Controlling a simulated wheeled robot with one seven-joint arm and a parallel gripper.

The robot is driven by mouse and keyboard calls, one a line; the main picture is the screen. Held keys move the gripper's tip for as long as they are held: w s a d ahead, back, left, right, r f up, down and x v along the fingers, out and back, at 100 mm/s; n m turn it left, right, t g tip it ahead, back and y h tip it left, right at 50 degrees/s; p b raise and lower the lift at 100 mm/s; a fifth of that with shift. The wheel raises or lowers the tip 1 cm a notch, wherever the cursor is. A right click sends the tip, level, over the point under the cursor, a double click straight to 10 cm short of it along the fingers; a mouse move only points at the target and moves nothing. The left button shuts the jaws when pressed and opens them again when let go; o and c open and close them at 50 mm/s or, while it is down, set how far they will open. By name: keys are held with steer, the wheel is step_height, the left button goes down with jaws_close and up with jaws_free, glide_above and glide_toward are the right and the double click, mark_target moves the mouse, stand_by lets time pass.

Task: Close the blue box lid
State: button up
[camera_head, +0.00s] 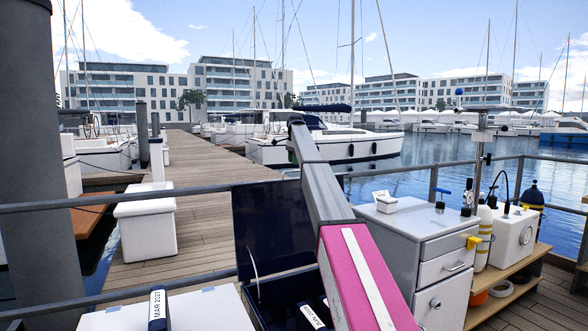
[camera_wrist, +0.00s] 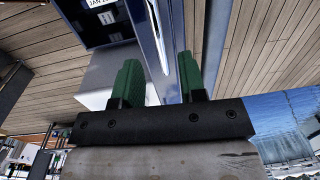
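The blue box (camera_head: 262,297) stands low in front of me with its dark blue lid (camera_head: 272,222) raised upright. Dark items with white labels lie inside it. My arm crosses in front of the box and covers its right part and the lid's right edge. In the wrist view, my gripper (camera_wrist: 162,82) has its two green fingers apart. The lid's edge (camera_wrist: 160,35) runs into the gap between them; contact cannot be told. The open box (camera_wrist: 93,38) shows at the upper left there.
A wooden bench (camera_head: 503,290) with equipment is farther right. Metal railing (camera_head: 130,193) runs behind the box.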

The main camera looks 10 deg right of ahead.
steer(key=shift+w+f, duration=0.15)
steer(key=shift+f, duration=1.8)
jaws_close()
